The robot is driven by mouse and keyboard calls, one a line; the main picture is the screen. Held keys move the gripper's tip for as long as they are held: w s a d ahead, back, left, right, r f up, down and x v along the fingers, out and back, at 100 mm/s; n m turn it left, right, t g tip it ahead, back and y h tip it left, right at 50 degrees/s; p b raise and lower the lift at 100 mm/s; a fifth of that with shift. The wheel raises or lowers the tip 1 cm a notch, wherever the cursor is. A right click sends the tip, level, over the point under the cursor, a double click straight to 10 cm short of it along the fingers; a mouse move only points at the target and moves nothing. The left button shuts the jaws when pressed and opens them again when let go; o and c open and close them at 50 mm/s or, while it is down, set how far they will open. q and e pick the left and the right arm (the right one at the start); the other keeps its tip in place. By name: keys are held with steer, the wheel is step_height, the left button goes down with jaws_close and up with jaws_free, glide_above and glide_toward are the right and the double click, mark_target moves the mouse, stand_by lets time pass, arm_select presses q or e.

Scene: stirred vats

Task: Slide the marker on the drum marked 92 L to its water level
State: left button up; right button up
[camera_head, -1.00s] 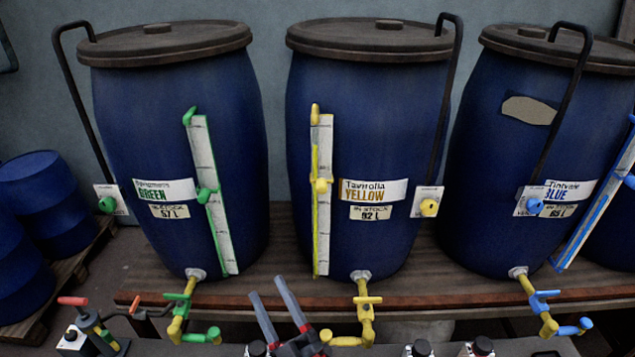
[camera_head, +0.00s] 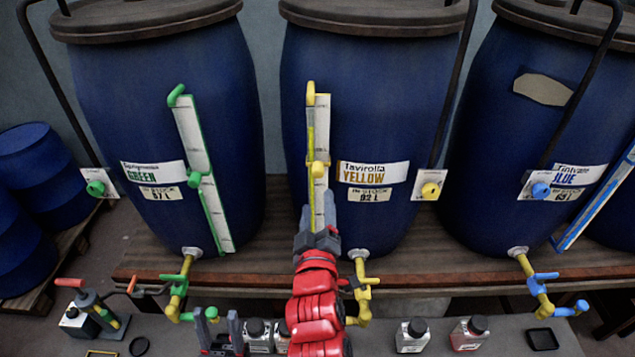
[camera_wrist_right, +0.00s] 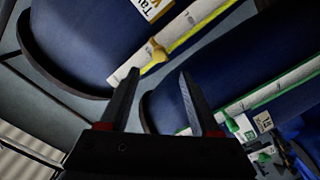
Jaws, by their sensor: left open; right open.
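The middle blue drum (camera_head: 380,110) carries a yellow-lettered label and a plate (camera_head: 369,194) reading 92 L. On its front a white scale (camera_head: 320,130) has a thin yellow column (camera_head: 311,140) along its left edge, whose top appears above the marker. The yellow marker (camera_head: 317,169) sits partway up the scale and shows in the right wrist view (camera_wrist_right: 157,50). My right gripper (camera_head: 317,212) is open, in front of the scale below the marker, apart from it. It hides the scale's lower part. My left gripper (camera_head: 221,326) is open and empty, low in front of the bench.
Drums with green (camera_head: 150,110) and blue (camera_head: 500,140) labels stand either side. Yellow (camera_head: 360,280), green and blue taps project below. Small bottles (camera_head: 412,335) and a black tray (camera_head: 541,339) lie on the near surface. A yellow knob (camera_head: 430,190) sits right of the plate.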

mark_target(317, 174)
steer(key=w+p, duration=0.1)
steer(key=w, duration=0.4)
steer(key=w+p, duration=0.2)
steer(key=w, duration=0.3)
steer(key=shift+r+p, duration=0.2)
steer(key=shift+p, duration=0.1)
steer(key=shift+w+f, duration=0.1)
steer(key=shift+w, duration=0.4)
steer(key=shift+c, duration=0.3)
steer(key=c, duration=0.9)
jaws_close()
